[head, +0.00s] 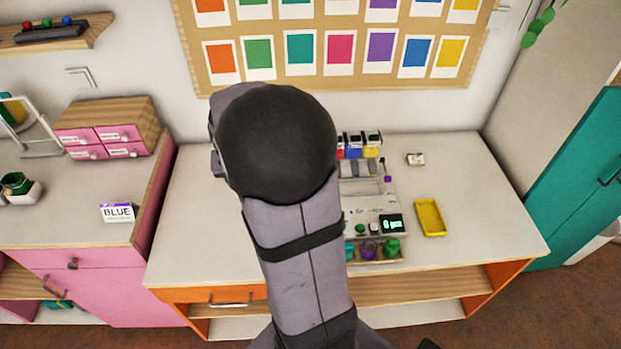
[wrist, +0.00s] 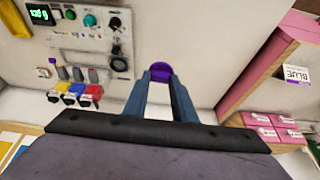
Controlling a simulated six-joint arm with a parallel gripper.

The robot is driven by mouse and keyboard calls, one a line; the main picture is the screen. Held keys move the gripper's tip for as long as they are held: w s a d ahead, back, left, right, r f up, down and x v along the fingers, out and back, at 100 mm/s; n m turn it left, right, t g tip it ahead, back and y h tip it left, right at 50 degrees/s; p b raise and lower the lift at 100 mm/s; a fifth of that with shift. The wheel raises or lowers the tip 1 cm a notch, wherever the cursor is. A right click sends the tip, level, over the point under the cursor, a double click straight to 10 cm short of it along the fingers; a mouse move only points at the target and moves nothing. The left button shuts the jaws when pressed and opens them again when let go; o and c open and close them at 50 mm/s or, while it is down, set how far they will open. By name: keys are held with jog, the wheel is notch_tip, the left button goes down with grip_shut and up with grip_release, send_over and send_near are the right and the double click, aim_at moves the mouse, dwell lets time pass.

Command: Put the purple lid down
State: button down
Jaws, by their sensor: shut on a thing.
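The purple lid (wrist: 160,70) is between the fingertips of my gripper (wrist: 160,78) in the wrist view. The gripper is shut on it, and the pale table top shows around it. In the head view my own arm hides the gripper and the lid. A grey board (head: 364,212) with a lit display (head: 391,224) stands on the table, right of my arm. The board also shows at the left in the wrist view (wrist: 72,42), to one side of the held lid.
Red, blue and yellow containers (head: 372,144) stand behind the board. A yellow tray (head: 431,218) lies to its right. A wooden rack (head: 384,255) with green and purple pots is in front. Pink drawers (head: 103,141) stand at left. The table's right side has free room.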

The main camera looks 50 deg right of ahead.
jog(key=w+a+r+n+t+y+b, duration=0.1)
jog(key=w+a+n, duration=0.2)
jog(key=a, duration=0.7)
jog(key=w+a+n+y+b, duration=0.1)
jog(key=w+a+n, duration=0.2)
jog(key=a, duration=0.7)
jog(key=w+d+f+m+h+b, duration=0.1)
jog(key=w+d+f+b, duration=0.15)
jog(key=d, duration=0.55)
jog(key=w+d+f+m+b, duration=0.1)
jog(key=w+d+f, duration=0.15)
jog(key=d, duration=0.55)
jog(key=w+d+f+m+h+b, duration=0.15)
jog(key=w+d, duration=0.25)
jog(key=d, duration=0.5)
jog(key=s+d+f+m+g+b, duration=0.1)
jog(key=s+d+f+b, duration=0.1)
jog(key=d, duration=1)
jog(key=s+d+f+m+g+b, duration=0.1)
jog(key=s+d+f, duration=0.4)
jog(key=d, duration=0.7)
jog(key=shift+s+f+m+b, duration=0.3)
jog(key=shift+f+m+b, duration=0.25)
jog(key=shift+b, duration=0.25)
